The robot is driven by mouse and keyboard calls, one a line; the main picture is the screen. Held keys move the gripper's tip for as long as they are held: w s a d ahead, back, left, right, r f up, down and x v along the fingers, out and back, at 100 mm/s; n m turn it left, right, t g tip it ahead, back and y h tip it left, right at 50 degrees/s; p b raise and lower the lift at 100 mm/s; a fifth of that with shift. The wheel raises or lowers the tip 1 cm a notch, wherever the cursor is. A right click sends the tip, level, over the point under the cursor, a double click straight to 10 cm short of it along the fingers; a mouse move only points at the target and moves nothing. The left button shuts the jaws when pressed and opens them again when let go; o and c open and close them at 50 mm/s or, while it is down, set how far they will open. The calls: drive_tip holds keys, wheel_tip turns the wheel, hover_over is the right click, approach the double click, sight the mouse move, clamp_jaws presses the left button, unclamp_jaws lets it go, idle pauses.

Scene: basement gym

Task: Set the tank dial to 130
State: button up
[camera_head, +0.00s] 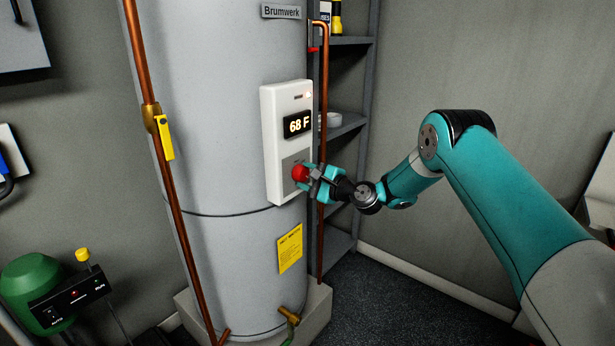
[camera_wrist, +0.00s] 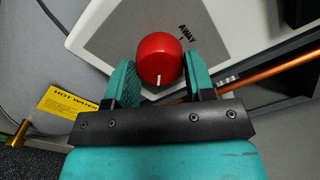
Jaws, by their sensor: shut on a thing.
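The tank (camera_head: 225,130) is a tall grey cylinder with a white control box (camera_head: 277,125) on its front. The display (camera_head: 298,124) on the box reads 68 F. The dial is a red round knob (camera_head: 299,173) low on the box. In the wrist view the red dial (camera_wrist: 159,59) has a white mark at its lower edge, and the word AWAY (camera_wrist: 187,28) is printed beside it. My gripper (camera_head: 314,180) is at the dial. In the wrist view its teal fingers (camera_wrist: 160,82) are shut on the dial from both sides. Other dial markings are hidden or out of view.
Copper pipes (camera_head: 324,110) run up both sides of the tank. A yellow valve handle (camera_head: 165,138) is on the left pipe. A dark shelf (camera_head: 345,125) stands behind on the right. A yellow notice (camera_head: 290,249) and a brass tap (camera_head: 289,315) are below the box.

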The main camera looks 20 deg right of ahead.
drive_tip(key=shift+s+a+f, duration=0.1)
drive_tip(key=shift+a+f, duration=0.05)
drive_tip(key=shift+f, duration=0.05)
drive_tip(key=o, duration=0.9)
drive_tip(key=shift+r, duration=0.1)
drive_tip(key=shift+s+d, duration=0.25)
drive_tip(key=shift+d, duration=0.15)
drive_tip(key=shift+b+v, duration=3.65)
drive_tip(key=shift+v, duration=4.65)
